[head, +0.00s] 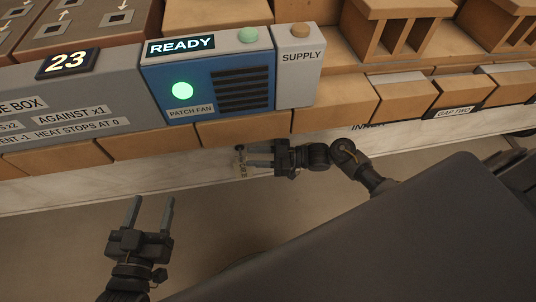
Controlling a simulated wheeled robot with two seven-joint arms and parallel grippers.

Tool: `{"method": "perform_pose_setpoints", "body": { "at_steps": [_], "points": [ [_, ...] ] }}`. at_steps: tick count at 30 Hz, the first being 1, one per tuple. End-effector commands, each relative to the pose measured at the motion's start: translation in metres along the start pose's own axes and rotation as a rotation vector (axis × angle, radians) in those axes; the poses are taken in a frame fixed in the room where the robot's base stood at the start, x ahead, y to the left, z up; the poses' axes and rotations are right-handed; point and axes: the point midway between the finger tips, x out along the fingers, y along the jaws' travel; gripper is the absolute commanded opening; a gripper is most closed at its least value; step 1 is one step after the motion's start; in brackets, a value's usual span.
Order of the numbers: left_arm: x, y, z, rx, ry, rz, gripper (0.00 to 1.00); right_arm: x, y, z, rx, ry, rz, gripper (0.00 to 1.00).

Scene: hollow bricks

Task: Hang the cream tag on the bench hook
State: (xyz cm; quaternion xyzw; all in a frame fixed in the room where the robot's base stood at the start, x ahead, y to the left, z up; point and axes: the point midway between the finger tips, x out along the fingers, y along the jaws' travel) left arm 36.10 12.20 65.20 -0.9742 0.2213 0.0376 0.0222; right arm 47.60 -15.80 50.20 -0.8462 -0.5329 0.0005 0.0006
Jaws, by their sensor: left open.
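My left gripper (151,203) is open and empty, lower left, over the floor and apart from the tag.
A blue unit (215,79) marked READY, with a lit green lamp, stands above the tag. A grey SUPPLY box (298,68) is beside it, and a grey panel (75,110) is at the left. Tan bricks (245,129) line the bench. The floor in front is clear.

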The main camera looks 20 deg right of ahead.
Motion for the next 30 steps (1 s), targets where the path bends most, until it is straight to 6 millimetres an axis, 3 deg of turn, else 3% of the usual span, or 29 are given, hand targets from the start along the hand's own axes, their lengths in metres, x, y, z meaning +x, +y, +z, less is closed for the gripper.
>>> {"method": "perform_pose_setpoints", "body": {
  "at_steps": [12, 20, 30],
  "points": [
    [0.0004, 0.0013, -0.0041, 0.001, 0.024, 0.004, 0.56, 0.0077, 0.0003, -0.0002, -0.001, -0.001, 0.001, 0.33],
    [0.0005, 0.0012, -0.0042, 0.002, 0.023, 0.004, 0.56, 0.0075, 0.0003, -0.0002, -0.001, -0.001, 0.000, 0.00],
    [0.0003, 0.0003, -0.0083, 0.004, 0.026, 0.003, 0.56, 0.0074, 0.0003, -0.0026, -0.001, 0.000, 0.000, 0.00]
  ]
}}
